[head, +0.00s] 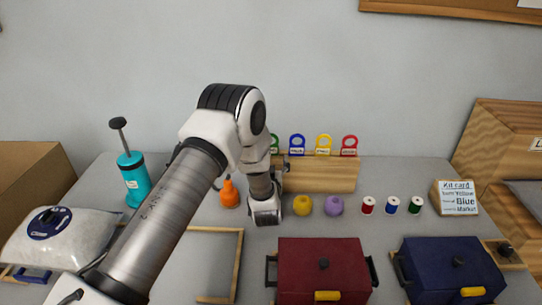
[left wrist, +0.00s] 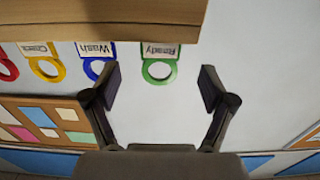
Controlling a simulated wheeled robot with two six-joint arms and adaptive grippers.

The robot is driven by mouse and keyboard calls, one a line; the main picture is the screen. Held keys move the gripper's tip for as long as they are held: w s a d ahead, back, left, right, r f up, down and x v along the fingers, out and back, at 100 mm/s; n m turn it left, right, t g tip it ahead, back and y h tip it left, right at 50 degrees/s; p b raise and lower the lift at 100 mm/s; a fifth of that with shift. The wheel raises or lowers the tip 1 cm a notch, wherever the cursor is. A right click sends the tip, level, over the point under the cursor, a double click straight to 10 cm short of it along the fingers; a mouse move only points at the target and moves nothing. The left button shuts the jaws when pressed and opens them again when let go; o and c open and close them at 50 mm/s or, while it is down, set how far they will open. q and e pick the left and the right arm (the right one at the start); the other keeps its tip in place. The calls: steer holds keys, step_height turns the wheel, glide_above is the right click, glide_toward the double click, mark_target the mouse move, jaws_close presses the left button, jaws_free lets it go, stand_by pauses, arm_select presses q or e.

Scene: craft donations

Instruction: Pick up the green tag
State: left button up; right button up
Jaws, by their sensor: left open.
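The green tag (left wrist: 160,72) is a ring with a "Ready" label. In the left wrist view it appears upside down at the edge of the wooden rack (left wrist: 100,20). In the head view the green tag (head: 274,144) shows only in part, at the left end of the rack (head: 330,174), behind my left arm. My left gripper (left wrist: 159,86) is open and empty, its fingers appearing on either side of the tag in the wrist view. I see no contact. In the head view the arm mostly hides this gripper. My right gripper is out of view.
Blue (head: 297,144), yellow (head: 323,144) and red (head: 349,145) tags stand right of the green one. A red box (head: 322,265) and a blue box (head: 450,268) stand in front.

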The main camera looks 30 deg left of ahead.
mark_target(271, 134)
arm_select(q)
steer(key=p+x, duration=0.1)
steer(key=x, duration=0.5)
steer(key=shift+w+a+r, duration=0.1)
steer(key=shift+w, duration=0.05)
steer(key=c, duration=0.9)
step_height(271, 134, up, 10)
steer(key=shift+r+b, duration=0.1)
steer(key=shift+b, duration=0.3)
